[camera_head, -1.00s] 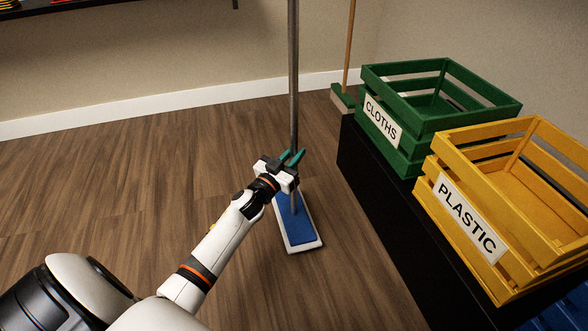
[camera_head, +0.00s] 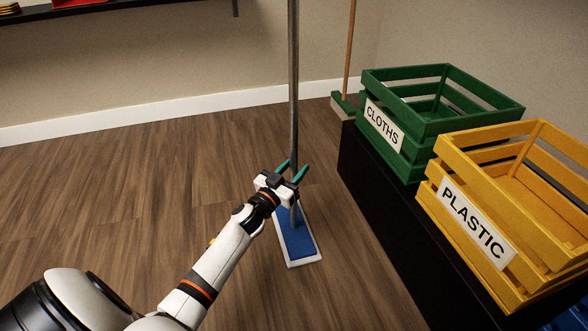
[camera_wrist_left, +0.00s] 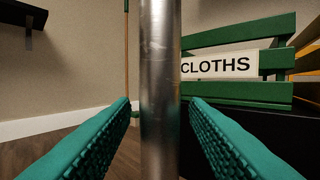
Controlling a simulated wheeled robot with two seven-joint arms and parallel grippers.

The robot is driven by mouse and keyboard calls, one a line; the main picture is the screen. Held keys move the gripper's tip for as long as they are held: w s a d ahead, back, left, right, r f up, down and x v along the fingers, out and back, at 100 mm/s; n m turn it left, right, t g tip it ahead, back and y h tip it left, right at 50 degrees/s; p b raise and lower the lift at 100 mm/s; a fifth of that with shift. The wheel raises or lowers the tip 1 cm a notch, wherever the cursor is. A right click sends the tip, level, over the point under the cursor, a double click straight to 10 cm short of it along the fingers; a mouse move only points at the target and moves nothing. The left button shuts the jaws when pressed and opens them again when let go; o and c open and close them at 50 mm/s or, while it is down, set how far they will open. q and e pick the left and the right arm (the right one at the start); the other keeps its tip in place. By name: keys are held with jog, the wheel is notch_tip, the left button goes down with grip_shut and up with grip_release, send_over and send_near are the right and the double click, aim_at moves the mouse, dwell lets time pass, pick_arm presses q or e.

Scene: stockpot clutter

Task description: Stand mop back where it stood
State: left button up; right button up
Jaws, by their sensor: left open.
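The mop stands upright on the wood floor, with a grey metal pole (camera_head: 293,80) and a flat blue head with a white rim (camera_head: 298,243). My left gripper (camera_head: 290,172) is open low on the pole, its teal fingers spread to either side of it. In the left wrist view the pole (camera_wrist_left: 160,90) rises between the two fingers (camera_wrist_left: 160,125), with a visible gap on each side. My right gripper is not in view.
A broom with a wooden stick (camera_head: 350,50) stands by the far wall. A green CLOTHS crate (camera_head: 430,126) and a yellow PLASTIC crate (camera_head: 490,150) sit on a black stand (camera_head: 375,210) at the right. A dark shelf (camera_head: 110,8) is on the back wall.

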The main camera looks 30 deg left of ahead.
pick_arm(q)
jog(key=shift+r, duration=0.15)
jog(key=s+f+p, duration=0.2)
jog(key=s+p, duration=0.3)
jog(key=s, duration=0.7)
jog(key=shift+a+p, duration=0.25)
jog(key=shift+p, duration=0.1)
jog(key=shift+w, duration=0.1)
